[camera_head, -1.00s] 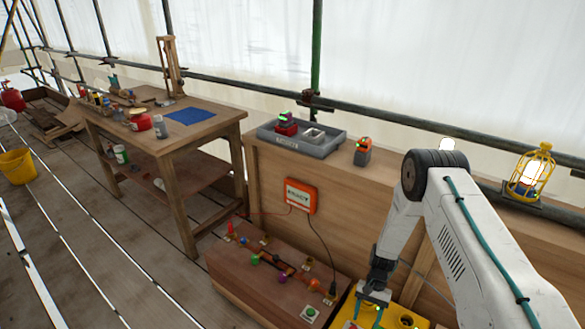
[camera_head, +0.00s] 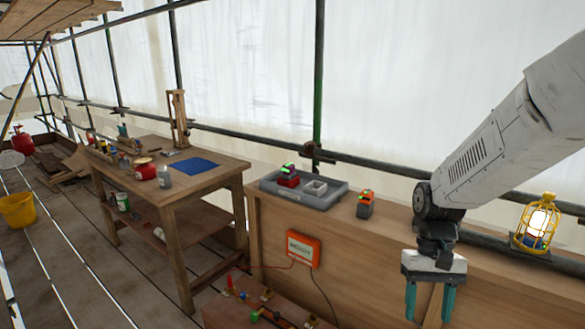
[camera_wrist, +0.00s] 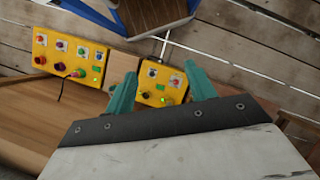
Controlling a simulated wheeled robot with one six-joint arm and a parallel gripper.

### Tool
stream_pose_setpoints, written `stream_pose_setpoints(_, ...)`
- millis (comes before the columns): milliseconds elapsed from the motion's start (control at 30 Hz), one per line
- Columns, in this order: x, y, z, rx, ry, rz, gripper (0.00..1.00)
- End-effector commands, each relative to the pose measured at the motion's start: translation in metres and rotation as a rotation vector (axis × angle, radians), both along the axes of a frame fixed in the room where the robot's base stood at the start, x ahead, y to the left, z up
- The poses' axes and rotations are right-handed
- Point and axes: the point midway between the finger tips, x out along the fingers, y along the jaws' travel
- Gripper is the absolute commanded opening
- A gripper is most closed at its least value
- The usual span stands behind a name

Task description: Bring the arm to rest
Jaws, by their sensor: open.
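My gripper (camera_head: 430,302) hangs from my white arm at the right of the head view, in front of the wooden counter, with its two teal fingers pointing down. The fingers are apart and nothing shows between them. In the wrist view my gripper (camera_wrist: 163,85) is also open and empty. Beyond its fingers lie yellow control boxes (camera_wrist: 163,98) with coloured knobs and a green light. I cannot see the fingers touching anything.
The wooden counter (camera_head: 390,235) carries a grey tray (camera_head: 330,203), a small orange-topped device (camera_head: 366,204) and a yellow caged lamp (camera_head: 534,223). An orange box (camera_head: 303,249) is fixed to its front. A workbench (camera_head: 215,178) with a blue sheet stands left. Scaffold poles run behind.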

Motion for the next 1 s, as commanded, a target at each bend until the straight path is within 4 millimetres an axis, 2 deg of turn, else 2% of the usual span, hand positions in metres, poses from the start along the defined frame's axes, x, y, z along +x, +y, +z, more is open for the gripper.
stream_pose_setpoints(33,-0.014,0.000,0.018,-0.005,-0.029,0.013,0.55)
stream_pose_setpoints(200,-0.058,-0.002,0.060,-0.022,-0.109,0.048,0.55)
stream_pose_setpoints(400,-0.109,-0.003,0.094,-0.044,-0.225,0.079,0.55)
stream_pose_setpoints(533,-0.137,-0.004,0.110,-0.059,-0.317,0.090,0.55)
stream_pose_setpoints(700,-0.157,-0.004,0.126,-0.068,-0.439,0.094,0.55)
stream_pose_setpoints(833,-0.161,-0.002,0.139,-0.070,-0.504,0.094,0.55)
stream_pose_setpoints(1000,-0.162,-0.001,0.142,-0.071,-0.525,0.093,0.55)
